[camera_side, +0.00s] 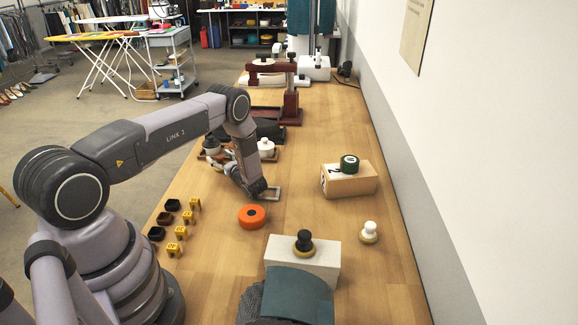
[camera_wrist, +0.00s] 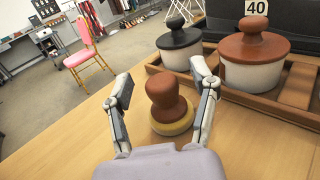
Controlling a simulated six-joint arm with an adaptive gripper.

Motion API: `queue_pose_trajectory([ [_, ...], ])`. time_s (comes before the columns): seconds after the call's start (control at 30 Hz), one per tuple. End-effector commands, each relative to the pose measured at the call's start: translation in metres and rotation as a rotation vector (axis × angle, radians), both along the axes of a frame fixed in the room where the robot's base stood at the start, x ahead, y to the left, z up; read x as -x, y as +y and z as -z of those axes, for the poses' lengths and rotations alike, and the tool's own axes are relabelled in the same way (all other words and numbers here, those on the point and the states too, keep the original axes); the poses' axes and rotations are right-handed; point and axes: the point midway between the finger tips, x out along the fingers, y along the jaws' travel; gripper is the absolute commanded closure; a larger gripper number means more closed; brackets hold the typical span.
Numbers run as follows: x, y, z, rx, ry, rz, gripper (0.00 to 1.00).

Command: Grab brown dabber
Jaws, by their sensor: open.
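The brown dabber (camera_wrist: 166,92) has a rounded brown knob and a pale yellow pad as its base. It stands upright on the wooden table in the wrist view. My gripper (camera_wrist: 164,84) is open, with one finger to the left of the dabber and one to the right. In the side view my gripper (camera_side: 257,190) is low over the table, and I cannot make out the brown dabber there.
Behind the dabber, a wooden tray (camera_wrist: 262,101) holds a black-lidded pot (camera_wrist: 179,46) and a brown-lidded pot (camera_wrist: 254,56).

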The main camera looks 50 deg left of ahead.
Motion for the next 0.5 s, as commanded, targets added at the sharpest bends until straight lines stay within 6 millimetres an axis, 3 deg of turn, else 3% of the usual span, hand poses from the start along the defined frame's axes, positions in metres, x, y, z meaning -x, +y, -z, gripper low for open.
queue_pose_trajectory([
  [0.17, -0.0001, 0.0002, 0.0001, 0.0, 0.001, 0.001, 0.41],
  [0.5, -0.0002, -0.0001, 0.0, 0.0, 0.001, 0.001, 0.84],
])
